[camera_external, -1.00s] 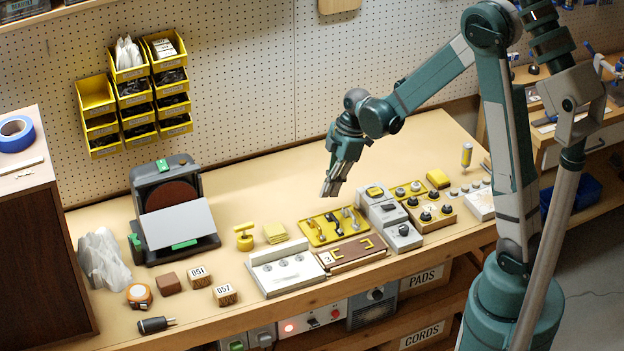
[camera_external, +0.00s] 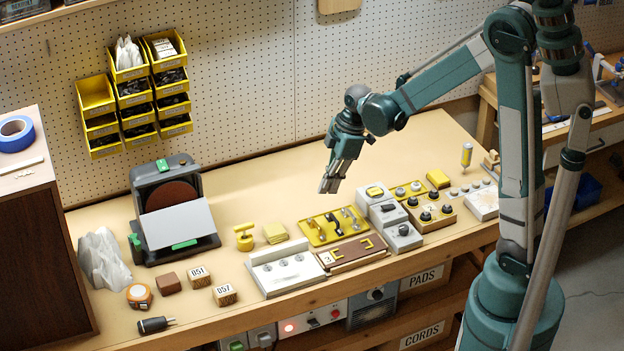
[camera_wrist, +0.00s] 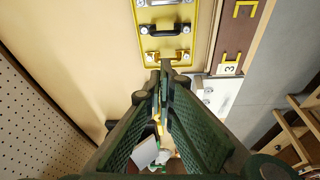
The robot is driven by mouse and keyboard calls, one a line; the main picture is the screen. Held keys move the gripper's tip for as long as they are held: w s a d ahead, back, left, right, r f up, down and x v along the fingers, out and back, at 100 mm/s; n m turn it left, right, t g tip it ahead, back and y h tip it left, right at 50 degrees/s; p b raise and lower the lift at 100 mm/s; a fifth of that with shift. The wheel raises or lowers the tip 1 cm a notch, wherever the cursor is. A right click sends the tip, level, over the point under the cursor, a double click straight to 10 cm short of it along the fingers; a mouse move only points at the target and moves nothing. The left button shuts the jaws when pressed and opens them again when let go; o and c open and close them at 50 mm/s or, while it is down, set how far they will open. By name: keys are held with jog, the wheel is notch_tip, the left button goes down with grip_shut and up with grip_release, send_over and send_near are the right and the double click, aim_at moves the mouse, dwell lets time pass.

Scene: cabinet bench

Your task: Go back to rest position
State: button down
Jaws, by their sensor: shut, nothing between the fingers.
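My gripper (camera_external: 330,186) is shut and empty. In the external view it hangs in the air above the bench (camera_external: 240,187), pointing down, just behind the yellow handle plate (camera_external: 322,238). In the wrist view my gripper (camera_wrist: 166,75) points toward the same yellow plate (camera_wrist: 183,30), with its fingertips drawn together near the plate's edge. Nothing in the pictures shows the fingers touching anything.
A brown board (camera_external: 352,249), grey switch boxes (camera_external: 384,214) and a white panel (camera_external: 285,270) stand below and in front of my gripper. A disc sander (camera_external: 172,210) stands at left. Yellow bins (camera_external: 130,90) hang on the pegboard. The back middle of the bench is clear.

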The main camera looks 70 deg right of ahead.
jog(key=s+a+r+m+t+h, duration=0.1)
jog(key=s+a+r+m, duration=0.15)
jog(key=a+r, duration=0.3)
jog(key=s+a+r+m+t, duration=0.1)
jog(key=s+a+r, duration=0.3)
jog(key=a+r, duration=0.15)
jog(key=s+a+r+m+t, duration=0.2)
jog(key=s+a+r+m, duration=0.2)
jog(key=s+a, duration=0.6)
jog(key=shift+s+a+r+t+h, duration=0.35)
jog(key=shift+s+r, duration=0.35)
jog(key=shift+s, duration=0.7)
